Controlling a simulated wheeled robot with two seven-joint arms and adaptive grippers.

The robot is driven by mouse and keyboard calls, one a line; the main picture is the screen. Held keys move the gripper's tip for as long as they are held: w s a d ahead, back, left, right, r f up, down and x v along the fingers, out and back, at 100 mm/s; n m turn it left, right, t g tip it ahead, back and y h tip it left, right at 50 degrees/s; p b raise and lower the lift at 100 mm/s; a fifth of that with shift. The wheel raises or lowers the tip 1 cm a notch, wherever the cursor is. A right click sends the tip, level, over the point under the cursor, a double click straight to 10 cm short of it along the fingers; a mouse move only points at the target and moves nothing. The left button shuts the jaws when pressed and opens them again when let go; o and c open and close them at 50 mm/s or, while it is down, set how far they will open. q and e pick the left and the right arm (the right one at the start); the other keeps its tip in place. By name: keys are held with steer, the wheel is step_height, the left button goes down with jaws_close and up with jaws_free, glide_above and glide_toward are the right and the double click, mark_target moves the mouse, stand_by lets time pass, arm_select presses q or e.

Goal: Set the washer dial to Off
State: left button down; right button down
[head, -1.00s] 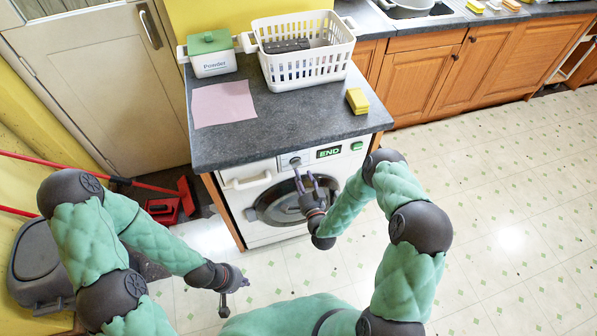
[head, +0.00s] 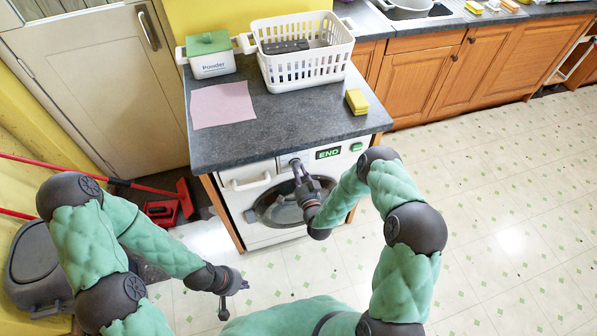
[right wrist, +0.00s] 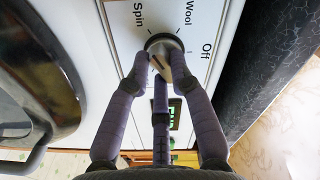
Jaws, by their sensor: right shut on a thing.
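The white washer (head: 240,200) stands under the grey worktop, with its round door (head: 280,212) closed and its display (head: 328,154) reading "END". In the right wrist view, the silver round dial (right wrist: 165,41) sits on the white panel among the words "Spin", "Wool" and "Off". A dark mark shows on its lower part, partly between the fingers; I cannot tell which word it points to. My right gripper (right wrist: 160,60) is shut on the dial, fingers on both sides; it also shows in the head view (head: 298,168). My left gripper (head: 235,298) hangs open and empty above the floor.
On the worktop (head: 290,140) are a white basket (head: 308,72), a powder box (head: 210,62), a pink cloth (head: 222,105) and yellow sponges (head: 357,101). A red dustpan (head: 162,212) and grey bin (head: 38,265) stand at the left. The floor at right is clear.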

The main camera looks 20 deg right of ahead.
steer(key=shift+m, duration=0.3)
steer(key=m+b, duration=0.2)
steer(key=m, duration=0.5)
steer(key=m+b, duration=0.1)
steer(key=m, duration=0.7)
steer(key=m+b, duration=0.2)
steer(key=m, duration=0.6)
steer(key=shift+s+a+r+b, duration=0.1)
steer(key=shift+a+r+b, duration=0.05)
steer(key=shift+a+b, duration=0.2)
steer(key=c, duration=1.1)
jaws_free()
steer(key=shift+r, duration=0.1)
